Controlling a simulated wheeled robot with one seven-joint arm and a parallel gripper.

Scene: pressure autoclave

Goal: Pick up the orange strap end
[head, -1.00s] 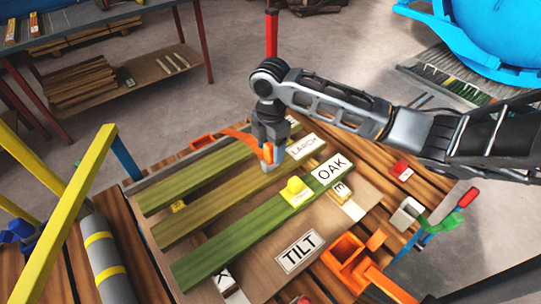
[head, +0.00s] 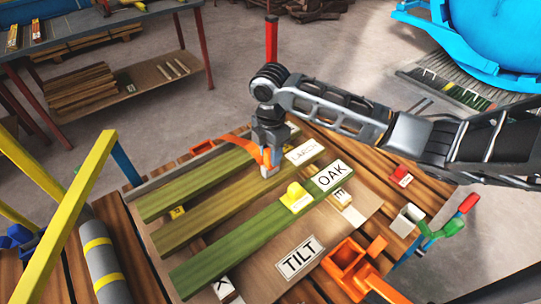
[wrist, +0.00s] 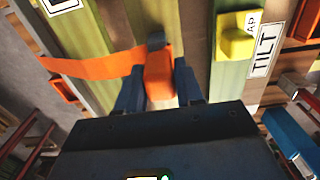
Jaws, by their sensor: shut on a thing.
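The orange strap (head: 238,136) runs from the left toward my gripper (head: 269,166) above the green boards in the head view. In the wrist view, the orange strap end (wrist: 159,76) sits between the two dark fingers of my gripper (wrist: 160,88). The gripper is shut on it. The rest of the strap (wrist: 85,67) stretches off to the left. In the head view the fingers hide much of the strap end. The gripper is over the middle board, the larch one (head: 215,205); I cannot tell whether it touches the board.
The oak board (head: 235,240) carries a yellow block (head: 294,194). A TILT label (head: 300,256) lies in front. An orange open box (head: 347,268) stands at the front right.

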